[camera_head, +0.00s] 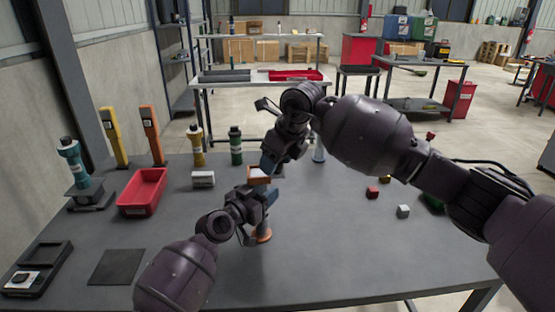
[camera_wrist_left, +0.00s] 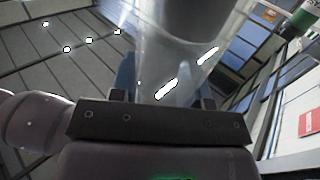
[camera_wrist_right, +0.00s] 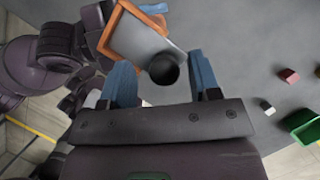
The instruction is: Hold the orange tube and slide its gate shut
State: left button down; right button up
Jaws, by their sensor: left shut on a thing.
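The orange tube has an orange base (camera_head: 263,237) on the table and a square orange top (camera_head: 258,179); its clear middle (camera_wrist_left: 185,50) fills the left wrist view. My left gripper (camera_head: 262,197) is shut around that clear middle, and the tube stands upright. In the right wrist view, a grey plate, apparently the gate (camera_wrist_right: 140,40), lies at the orange frame and has a dark round part (camera_wrist_right: 163,69) at its near end. My right gripper (camera_wrist_right: 163,80) is open above the top, with its blue fingers apart on either side of the dark part. Contact is not visible.
A red bin (camera_head: 142,193), a white box (camera_head: 203,180) and several coloured tubes stand left and behind. Small cubes (camera_head: 403,211) and a green bin (camera_head: 433,203) lie to the right. A dark mat (camera_head: 116,267) lies front left. The front right of the table is clear.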

pick_arm(q)
jog(key=shift+a, duration=0.1)
pick_arm(e)
jog(key=v, duration=1.2)
pick_arm(q)
jog(key=c, duration=0.5)
grip_release()
jog(key=shift+v, duration=10)
